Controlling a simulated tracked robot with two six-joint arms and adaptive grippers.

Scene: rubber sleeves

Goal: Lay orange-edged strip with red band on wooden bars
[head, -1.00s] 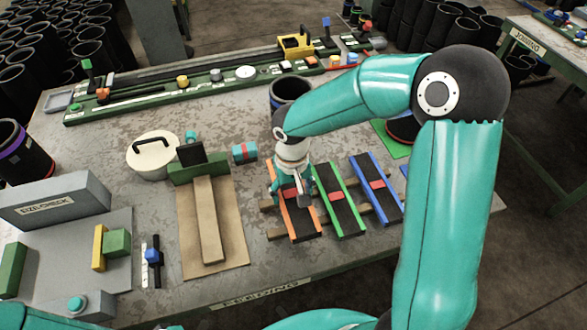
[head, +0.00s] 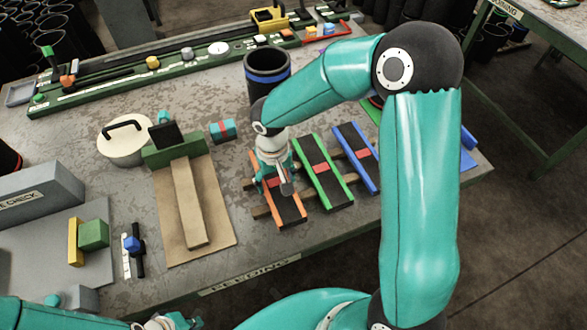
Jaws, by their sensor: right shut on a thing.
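The orange-edged strip (head: 290,212) is dark with orange long sides and lies slantwise across the wooden bars (head: 262,212), left of the green-edged strip. My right gripper (head: 279,183) points down over its middle and is shut on it, covering much of its red band. I cannot tell whether the strip rests on the bars or is just above them. A green-edged strip (head: 332,186) and a blue-edged strip (head: 348,134), each with a red band, lie across the bars to the right. My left gripper (head: 168,323) shows only partly at the bottom edge; its fingers are unclear.
A black sleeve with a blue band (head: 267,85) stands behind the strips. A teal roll with a red band (head: 222,130), a round white lid (head: 124,145) and a board with a wooden slat (head: 188,205) are to the left.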

